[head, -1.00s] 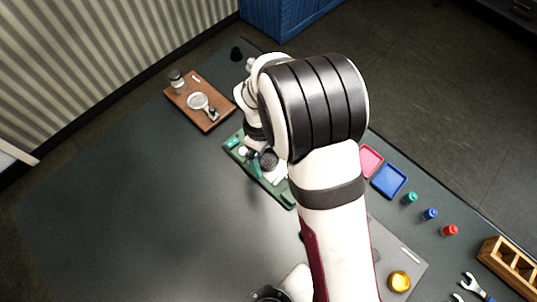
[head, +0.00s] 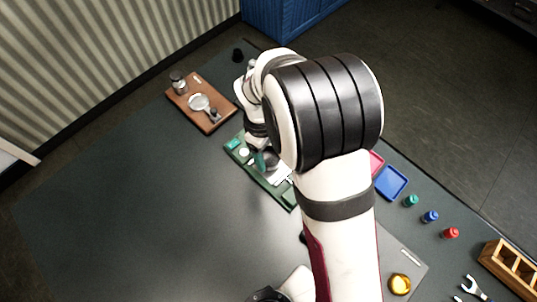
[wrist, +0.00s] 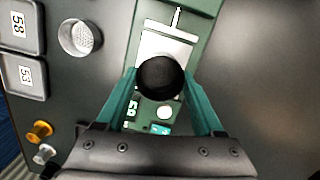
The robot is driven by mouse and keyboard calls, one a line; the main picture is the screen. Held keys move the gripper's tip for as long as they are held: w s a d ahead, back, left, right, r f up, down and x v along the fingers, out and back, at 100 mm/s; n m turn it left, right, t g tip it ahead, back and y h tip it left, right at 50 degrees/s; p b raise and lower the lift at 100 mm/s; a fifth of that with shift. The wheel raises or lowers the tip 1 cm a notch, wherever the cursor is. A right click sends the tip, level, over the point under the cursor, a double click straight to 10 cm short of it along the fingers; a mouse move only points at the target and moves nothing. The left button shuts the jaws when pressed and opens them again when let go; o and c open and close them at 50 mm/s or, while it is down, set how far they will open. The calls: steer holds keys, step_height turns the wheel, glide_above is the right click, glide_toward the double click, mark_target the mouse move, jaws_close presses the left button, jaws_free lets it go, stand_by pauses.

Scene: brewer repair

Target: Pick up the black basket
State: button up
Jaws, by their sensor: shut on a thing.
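The black basket (wrist: 160,77) is a dark round cup between the two teal fingers of my gripper (wrist: 160,90) in the wrist view. The fingers are shut on it from both sides. It is above a green tray (wrist: 205,20) with a pale metal plate, and I cannot tell whether it is clear of it. In the head view, a teal finger of my gripper (head: 266,158) and the dark basket (head: 271,159) show over the green tray (head: 291,205). My arm hides part of both there.
A grey perforated basket (wrist: 80,37) stands beside trays labelled 58 (wrist: 20,25) and 53 (wrist: 24,75). A wooden board (head: 183,98) holds a portafilter at the upper left. Blue tray (head: 391,182) and several small coloured pieces lie to the right. The left tabletop is clear.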

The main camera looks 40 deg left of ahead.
step_height(320, 180, up, 2)
steer(key=w+d+r+m, duration=0.4)
steer(key=d+r+m, duration=0.2)
steer(key=d, duration=0.5)
steer(key=w+d+r+m+g+y, duration=0.1)
steer(key=w+d+r+m, duration=0.4)
steer(key=d+r+m, duration=0.2)
steer(key=w+d+r+m, duration=0.5)
steer(key=d+r+m, duration=0.2)
steer(key=d, duration=0.9)
step_height(320, 180, up, 3)
steer(key=shift+w+f+g, duration=0.15)
steer(key=shift+w+g, duration=0.05)
steer(key=shift+g, duration=0.1)
steer(key=shift+a, duration=0.15)
